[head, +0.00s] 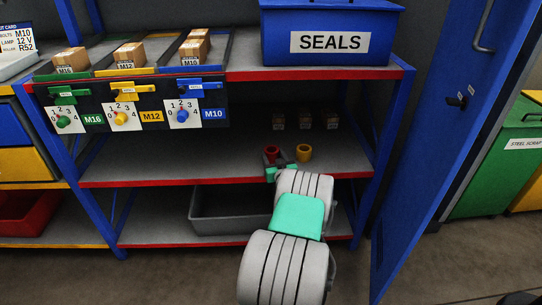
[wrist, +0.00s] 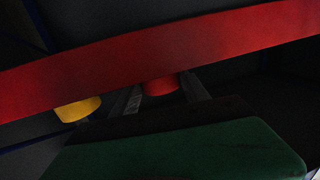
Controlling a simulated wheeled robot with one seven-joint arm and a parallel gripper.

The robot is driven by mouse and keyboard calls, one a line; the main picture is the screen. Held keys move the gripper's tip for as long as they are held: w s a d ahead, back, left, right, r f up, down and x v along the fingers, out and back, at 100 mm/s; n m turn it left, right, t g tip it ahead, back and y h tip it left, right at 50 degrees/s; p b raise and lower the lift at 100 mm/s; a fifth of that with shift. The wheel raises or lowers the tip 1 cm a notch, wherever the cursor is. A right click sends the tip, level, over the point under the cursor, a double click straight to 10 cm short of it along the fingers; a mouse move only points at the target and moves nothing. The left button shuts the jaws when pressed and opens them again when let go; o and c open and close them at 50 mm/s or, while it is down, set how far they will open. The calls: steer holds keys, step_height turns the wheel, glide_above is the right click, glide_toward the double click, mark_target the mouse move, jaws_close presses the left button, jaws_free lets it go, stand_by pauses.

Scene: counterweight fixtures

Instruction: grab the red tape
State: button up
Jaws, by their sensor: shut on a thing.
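The red tape (head: 273,154) is a small red roll on the middle shelf. My gripper (head: 273,158) reaches in over the shelf's front edge and is shut on it. In the wrist view the red tape (wrist: 160,86) shows between my two fingers, partly hidden behind the red shelf edge and my gripper body. I cannot tell whether it still rests on the shelf. A yellow roll (head: 304,152) stands just to its right in the head view; the yellow roll (wrist: 77,110) is left of my fingers in the wrist view.
The middle shelf's red front edge (head: 130,182) runs close to my wrist. Small boxes (head: 305,122) stand behind the rolls. A blue SEALS bin (head: 330,60) is on the shelf above, a grey bin (head: 210,215) below. A blue door (head: 440,130) stands open at right. The middle shelf's left is clear.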

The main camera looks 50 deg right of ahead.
steer(key=c, duration=0.9)
